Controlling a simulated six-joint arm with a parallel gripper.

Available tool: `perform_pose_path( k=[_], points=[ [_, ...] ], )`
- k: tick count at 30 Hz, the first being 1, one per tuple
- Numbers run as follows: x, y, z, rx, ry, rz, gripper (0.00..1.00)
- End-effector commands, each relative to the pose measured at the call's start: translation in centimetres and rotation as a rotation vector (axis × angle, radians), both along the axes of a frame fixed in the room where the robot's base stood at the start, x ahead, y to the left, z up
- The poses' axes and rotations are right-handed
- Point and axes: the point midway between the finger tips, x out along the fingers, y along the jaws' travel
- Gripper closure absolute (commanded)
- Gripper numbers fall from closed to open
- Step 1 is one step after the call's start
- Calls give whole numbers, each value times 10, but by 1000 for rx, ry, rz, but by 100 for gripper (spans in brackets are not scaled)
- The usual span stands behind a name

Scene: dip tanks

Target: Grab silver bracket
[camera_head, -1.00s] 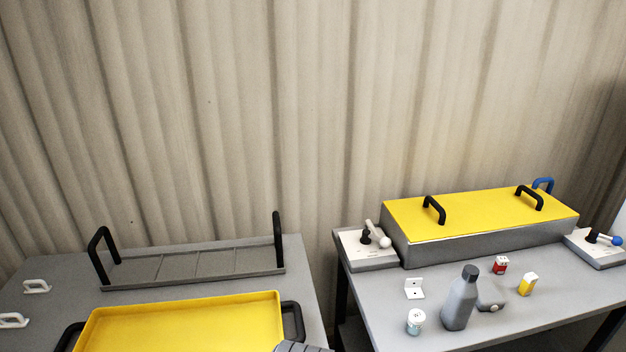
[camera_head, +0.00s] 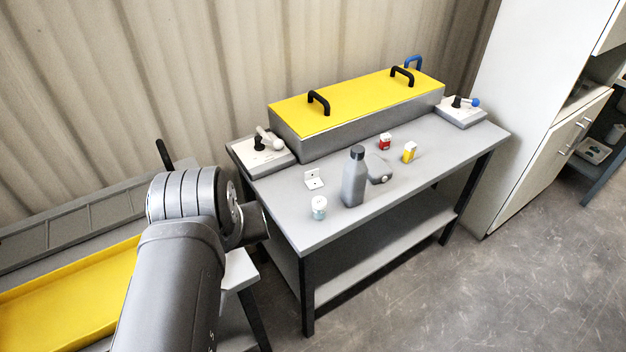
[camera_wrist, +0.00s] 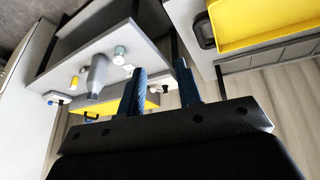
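The silver bracket (camera_head: 314,180) is a small pale L-shaped piece with holes. It stands on the grey table (camera_head: 275,205) on the right, behind a white jar (camera_head: 319,208) and left of a grey bottle (camera_head: 354,178). My gripper (camera_wrist: 161,68) shows in the wrist view with its two blue fingers apart and nothing between them. It is well away from the bracket. In the head view my arm is at lower left and the fingers are hidden behind it.
A tank with a yellow lid (camera_head: 350,103) and black handles stands at the table's back. Switch boxes (camera_head: 262,158) (camera_head: 462,112) flank it. The table's front right is clear.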

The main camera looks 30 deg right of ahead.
Motion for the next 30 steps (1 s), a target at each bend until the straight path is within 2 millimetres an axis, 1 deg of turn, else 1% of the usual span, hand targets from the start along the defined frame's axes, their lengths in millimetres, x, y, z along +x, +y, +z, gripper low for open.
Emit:
perform_pose_path(
  k=[5,9,16,23,26,30],
  points=[
    [29,-22,23,-67,80,139,68],
    [60,-46,40,-130,157,285,68],
    [115,-90,57,-221,290,536,68],
    [172,-139,58,-288,421,795,68],
    [196,-161,52,-310,477,910,68],
    [229,-192,40,-335,552,1074,68]
  ],
)
